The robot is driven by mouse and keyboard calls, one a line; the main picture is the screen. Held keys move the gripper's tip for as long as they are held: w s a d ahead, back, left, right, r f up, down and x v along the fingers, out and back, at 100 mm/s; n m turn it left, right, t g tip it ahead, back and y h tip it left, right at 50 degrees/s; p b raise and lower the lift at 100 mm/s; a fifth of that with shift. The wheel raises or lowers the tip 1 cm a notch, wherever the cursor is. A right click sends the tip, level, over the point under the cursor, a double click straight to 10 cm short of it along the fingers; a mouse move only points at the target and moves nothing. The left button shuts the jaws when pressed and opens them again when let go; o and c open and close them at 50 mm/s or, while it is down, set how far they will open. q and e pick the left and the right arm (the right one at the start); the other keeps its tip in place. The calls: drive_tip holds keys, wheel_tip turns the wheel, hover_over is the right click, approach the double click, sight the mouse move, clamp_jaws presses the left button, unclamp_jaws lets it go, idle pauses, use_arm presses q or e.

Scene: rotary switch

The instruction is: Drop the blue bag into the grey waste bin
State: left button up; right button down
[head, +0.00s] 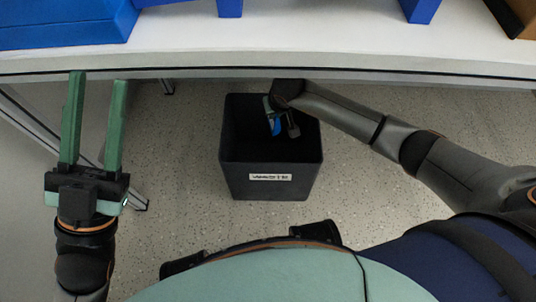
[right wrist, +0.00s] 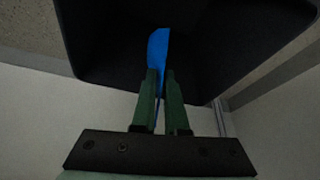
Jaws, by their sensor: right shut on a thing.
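The dark grey waste bin (head: 271,178) stands on the floor under the table's front edge, with a white label on its front. My right gripper (head: 275,122) reaches over the bin's opening in the head view. It is shut on the blue bag (head: 276,127), of which only a small part shows there. In the right wrist view the blue bag (right wrist: 158,52) stands out between the green fingers (right wrist: 160,75), with the dark bin (right wrist: 95,50) behind it. My left gripper (head: 95,120) is open and empty at the left, fingers apart and pointing to the table.
A white table (head: 300,45) spans the top of the head view, with blue containers (head: 65,20) on it and a brown box (head: 515,15) at the right corner. Metal table legs (head: 140,206) stand at the left. The speckled floor (head: 185,190) around the bin is clear.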

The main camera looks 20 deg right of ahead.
drive_tip(key=c, duration=0.9)
unclamp_jaws()
drive_tip(key=shift+o, duration=0.2)
drive_tip(key=p+v, duration=0.3)
drive_tip(key=v, duration=0.4)
drive_tip(key=shift+r+p, duration=0.25)
drive_tip(key=shift+p, duration=0.1)
drive_tip(key=shift+s, duration=0.15)
